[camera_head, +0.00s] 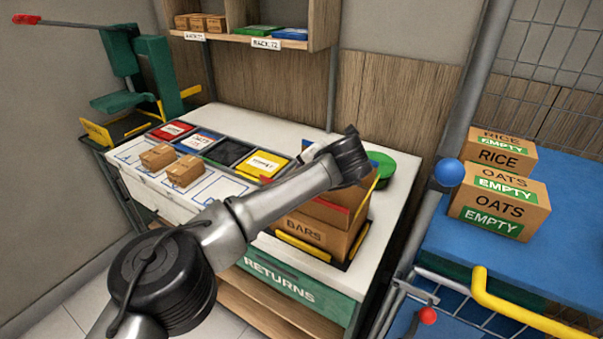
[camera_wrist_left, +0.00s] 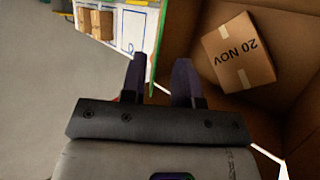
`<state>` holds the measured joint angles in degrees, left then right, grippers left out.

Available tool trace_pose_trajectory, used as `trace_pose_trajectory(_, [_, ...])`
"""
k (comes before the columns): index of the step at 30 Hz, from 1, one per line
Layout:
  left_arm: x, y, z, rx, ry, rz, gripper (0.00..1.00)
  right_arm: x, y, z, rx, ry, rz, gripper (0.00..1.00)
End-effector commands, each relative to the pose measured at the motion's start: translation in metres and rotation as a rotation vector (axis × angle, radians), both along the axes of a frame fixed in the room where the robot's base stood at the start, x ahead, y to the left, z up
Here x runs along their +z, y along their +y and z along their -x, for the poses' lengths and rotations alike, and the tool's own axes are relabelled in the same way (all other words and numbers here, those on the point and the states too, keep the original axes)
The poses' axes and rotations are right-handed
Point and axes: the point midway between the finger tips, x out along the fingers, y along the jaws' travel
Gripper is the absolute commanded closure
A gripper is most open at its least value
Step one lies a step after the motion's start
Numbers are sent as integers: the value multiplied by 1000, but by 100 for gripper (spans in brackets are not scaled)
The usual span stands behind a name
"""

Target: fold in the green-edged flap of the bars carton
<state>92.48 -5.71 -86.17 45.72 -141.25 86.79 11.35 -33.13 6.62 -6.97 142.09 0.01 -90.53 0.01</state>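The bars carton (camera_head: 304,232) stands at the front right of the white counter, its top partly hidden behind my left arm. A red edge and a yellow edge show on its upper parts in the head view. In the left wrist view, the green edge (camera_wrist_left: 158,45) of a flap runs between the two fingers of my left gripper (camera_wrist_left: 160,80). The fingers are apart, one on each side of that edge; contact cannot be told. A small box (camera_wrist_left: 238,52) marked "20 NOV" lies inside the carton. The left fingers are hidden in the head view. My right gripper is in neither view.
Two small boxes (camera_head: 185,171) lie on the counter (camera_head: 205,120) at left, near a row of coloured bins (camera_head: 264,163). A green round object (camera_head: 382,166) is behind the carton. Oats (camera_head: 499,204) and rice (camera_head: 500,155) cartons stand on the blue surface at right.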

Motion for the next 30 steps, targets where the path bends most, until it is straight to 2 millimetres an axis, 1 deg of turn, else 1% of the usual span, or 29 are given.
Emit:
trace_pose_trajectory(1, [-7,3,-6,3,0,1,71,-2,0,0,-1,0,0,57])
trace_pose_trajectory(4, [-17,10,-16,2,0,-1,71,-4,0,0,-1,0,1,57])
trace_pose_trajectory(9, [-24,14,-26,1,0,2,71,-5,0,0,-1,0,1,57])
trace_pose_trajectory(16, [-30,19,-32,1,0,1,71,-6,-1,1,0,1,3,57])
trace_pose_trajectory(26, [-31,19,-33,-1,-1,0,71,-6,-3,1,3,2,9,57])
trace_pose_trajectory(30, [-31,19,-33,-1,-1,0,83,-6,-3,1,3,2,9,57])
